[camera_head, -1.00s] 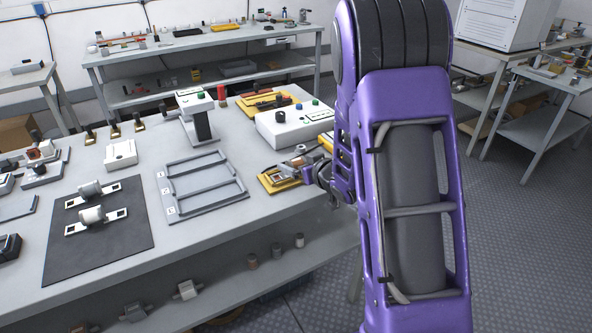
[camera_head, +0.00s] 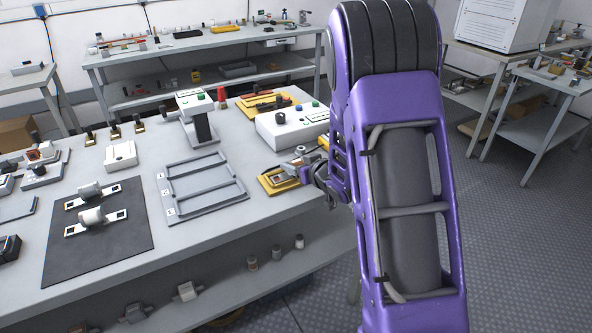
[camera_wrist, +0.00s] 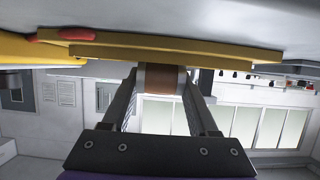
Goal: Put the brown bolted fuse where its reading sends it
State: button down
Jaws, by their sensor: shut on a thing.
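My gripper (camera_wrist: 164,85) is shut on the brown bolted fuse (camera_wrist: 164,79), whose brown band and pale grey edge show between the fingertips in the wrist view. A yellow plate (camera_wrist: 165,51) lies right at the fuse; I cannot tell whether they touch.
A white box with knobs (camera_head: 285,127) stands behind my gripper, and a white upright instrument (camera_head: 197,106) behind the tray. A small white box (camera_head: 120,155) stands behind the mat.

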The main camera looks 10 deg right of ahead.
aim_at(296, 160)
jog(key=shift+r, duration=0.2)
dwell(0.4)
jog(key=shift+r+p, duration=3.55)
jog(key=shift+r, duration=1.35)
jog(key=shift+a, duration=0.1)
